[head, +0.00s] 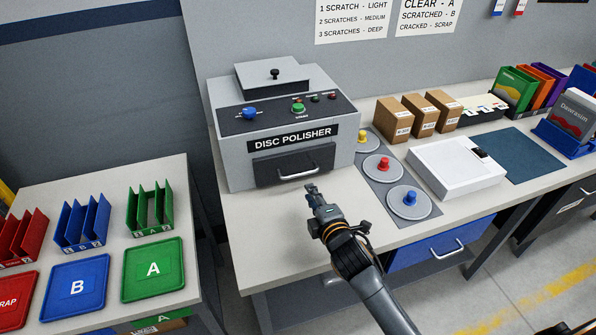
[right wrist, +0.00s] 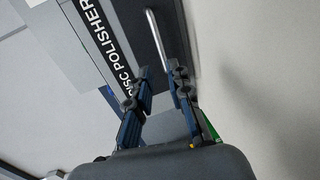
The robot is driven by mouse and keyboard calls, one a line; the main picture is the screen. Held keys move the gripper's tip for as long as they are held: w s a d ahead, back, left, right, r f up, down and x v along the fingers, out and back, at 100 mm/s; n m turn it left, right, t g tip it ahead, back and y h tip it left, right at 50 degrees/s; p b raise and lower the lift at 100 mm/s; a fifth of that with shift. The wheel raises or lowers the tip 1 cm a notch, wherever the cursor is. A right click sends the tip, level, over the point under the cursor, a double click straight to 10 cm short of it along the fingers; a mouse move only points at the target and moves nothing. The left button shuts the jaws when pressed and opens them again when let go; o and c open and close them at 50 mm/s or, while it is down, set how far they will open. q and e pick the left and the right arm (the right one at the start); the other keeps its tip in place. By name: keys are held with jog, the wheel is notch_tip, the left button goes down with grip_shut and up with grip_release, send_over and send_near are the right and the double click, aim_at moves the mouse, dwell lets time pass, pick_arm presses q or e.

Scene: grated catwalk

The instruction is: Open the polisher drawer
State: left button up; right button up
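The grey disc polisher (head: 225,158) stands on the bench against the wall. Its dark drawer front (head: 268,170) is closed, with a silver bar handle (head: 298,173) on it. My right gripper (head: 311,188) is just in front of and below the handle in the head view. In the right wrist view, its two fingers (right wrist: 158,70) are apart with nothing between them. The handle (right wrist: 157,38) there lies just beyond the fingertips, roughly in line with the gap; I see no clear contact. My left gripper is not in view.
Three round pads with yellow, red and blue knobs (head: 409,202) lie right of the polisher. A white box-like device (head: 455,178) and cardboard boxes (head: 393,121) stand farther right. A blue bench drawer (head: 440,243) is below. Bare benchtop (head: 262,228) lies before the polisher.

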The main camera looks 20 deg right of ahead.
aim_at(299, 175)
jog(key=x, duration=1)
jog(key=shift+w, duration=0.45)
jog(key=shift+w+f, duration=0.15)
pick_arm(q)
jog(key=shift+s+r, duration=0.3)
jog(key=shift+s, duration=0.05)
pick_arm(e)
grip_shut()
pick_arm(q)
jog(key=shift+p, duration=0.3)
